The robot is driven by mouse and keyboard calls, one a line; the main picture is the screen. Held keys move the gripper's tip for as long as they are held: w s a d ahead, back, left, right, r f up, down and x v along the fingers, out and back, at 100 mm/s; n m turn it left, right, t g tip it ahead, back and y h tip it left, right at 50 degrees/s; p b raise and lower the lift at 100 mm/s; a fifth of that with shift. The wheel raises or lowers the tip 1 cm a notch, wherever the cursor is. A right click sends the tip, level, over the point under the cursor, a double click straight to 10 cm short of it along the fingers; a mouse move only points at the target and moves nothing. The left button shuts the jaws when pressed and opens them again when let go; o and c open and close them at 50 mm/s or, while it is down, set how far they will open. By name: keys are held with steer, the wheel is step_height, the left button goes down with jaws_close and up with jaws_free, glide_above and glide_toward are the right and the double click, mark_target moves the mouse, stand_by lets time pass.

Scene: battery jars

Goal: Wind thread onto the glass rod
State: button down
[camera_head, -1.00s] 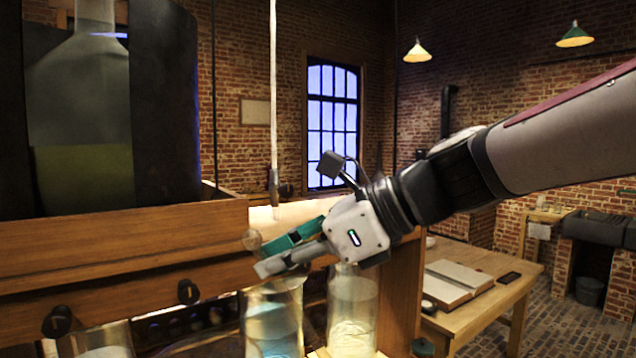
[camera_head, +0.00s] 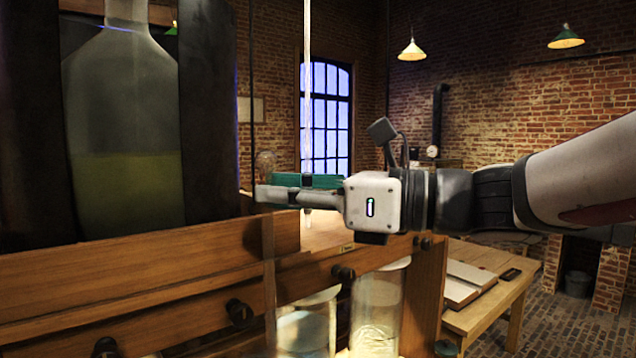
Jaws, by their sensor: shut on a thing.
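My gripper (camera_head: 268,192), with grey and green fingers, is shut at the left end of my arm, above the wooden stand. It is shut on what looks like the glass rod (camera_head: 269,290), a faint see-through upright strip below the fingers. A round, clear knob (camera_head: 265,162) shows just above the fingertips, seemingly its top. A pale strand (camera_head: 307,80), perhaps the thread, hangs straight down from above. It passes by the fingers, and I cannot tell whether it touches them or the rod.
A large glass bottle (camera_head: 125,130) with yellowish-green liquid stands at the left between dark panels. Glass jars (camera_head: 378,300) stand below the wooden stand (camera_head: 140,272), which has black knobs. A table (camera_head: 490,315) with an open book is at the right.

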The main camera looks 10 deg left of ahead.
step_height(320, 180, down, 28)
steer(key=b, duration=1.7)
